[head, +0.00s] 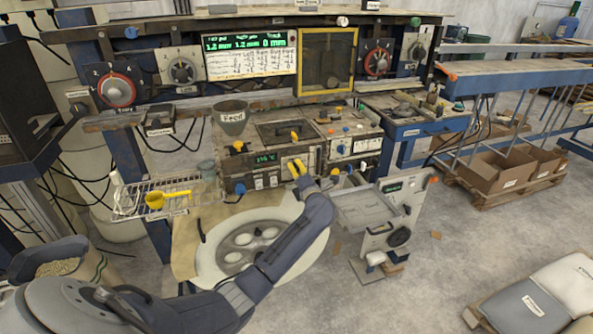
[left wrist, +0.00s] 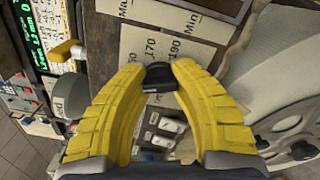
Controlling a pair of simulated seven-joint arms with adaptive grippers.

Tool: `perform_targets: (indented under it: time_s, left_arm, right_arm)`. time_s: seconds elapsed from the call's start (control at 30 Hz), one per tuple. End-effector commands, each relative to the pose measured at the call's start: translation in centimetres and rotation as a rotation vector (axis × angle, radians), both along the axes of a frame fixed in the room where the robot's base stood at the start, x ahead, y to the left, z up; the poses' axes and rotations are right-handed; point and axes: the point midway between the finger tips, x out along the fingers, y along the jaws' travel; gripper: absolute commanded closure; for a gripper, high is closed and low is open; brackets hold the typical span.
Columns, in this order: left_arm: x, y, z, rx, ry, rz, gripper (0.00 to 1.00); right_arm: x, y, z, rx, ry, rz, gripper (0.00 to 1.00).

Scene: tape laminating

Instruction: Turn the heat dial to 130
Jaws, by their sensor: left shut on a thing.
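My left gripper (head: 297,169) has yellow fingers and reaches the front panel of the bench machine (head: 262,188). In the left wrist view, the yellow fingertips (left wrist: 163,73) are shut on a small black knob, the heat dial (left wrist: 161,80). A pale scale plate (left wrist: 165,42) lies beside it, with marks such as 170 and 190. In the head view the dial is hidden behind my fingers. The dial's pointing direction cannot be made out. A small green display (head: 264,158) left of the gripper shows a °C reading too small to read surely. My right gripper is not in view.
A feed cup (head: 232,120) stands on the machine's top left. A wire rack (head: 160,195) with a yellow item is at left. A grey tray stand (head: 365,208) is just right of my forearm.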

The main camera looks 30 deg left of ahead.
Motion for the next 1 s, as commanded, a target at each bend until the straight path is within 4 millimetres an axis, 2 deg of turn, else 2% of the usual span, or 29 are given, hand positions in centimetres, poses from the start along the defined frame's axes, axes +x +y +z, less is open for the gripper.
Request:
perform_targets:
  time_s: [0.27, 0.3, 0.57, 0.83, 1.0]
  left_arm:
    - [0.2, -0.3, 0.3, 0.007, 0.000, -0.006, 1.00]
    - [0.2, -0.3, 0.3, 0.007, 0.000, -0.006, 0.72]
    - [0.1, -0.2, 0.2, 0.004, 0.001, -0.003, 0.43]
    - [0.0, -0.2, 0.1, 0.003, 0.002, -0.003, 0.43]
    - [-0.8, -1.3, 0.0, 0.000, 0.001, -0.004, 0.43]
  right_arm:
    - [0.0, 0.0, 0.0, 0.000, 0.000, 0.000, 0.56]
    - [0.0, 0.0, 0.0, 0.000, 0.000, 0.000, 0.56]
    - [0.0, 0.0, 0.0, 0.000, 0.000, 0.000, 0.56]
    - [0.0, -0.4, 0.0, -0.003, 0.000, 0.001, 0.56]
    - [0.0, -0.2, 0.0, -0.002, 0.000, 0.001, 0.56]
